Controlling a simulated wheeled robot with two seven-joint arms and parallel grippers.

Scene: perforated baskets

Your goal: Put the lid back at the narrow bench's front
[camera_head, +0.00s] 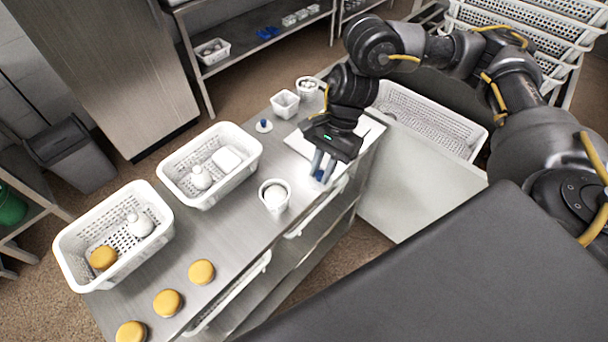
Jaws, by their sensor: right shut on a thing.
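My right gripper (322,170) points down over the right edge of the steel bench (235,250). It is shut on a small blue thing (319,176), which looks like the knob of a lid. The rest of that lid is hard to make out against the white board (300,143) behind it. Another white lid with a blue knob (264,126) lies on the bench, left of the gripper. My left gripper is out of view.
Two white perforated baskets (70,262) (165,178) hold a white bottle and other items. Several yellow-topped round things (201,272) lie at the bench's near end. Small white tubs (285,104) stand at the far end. A larger basket (430,122) is at the right.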

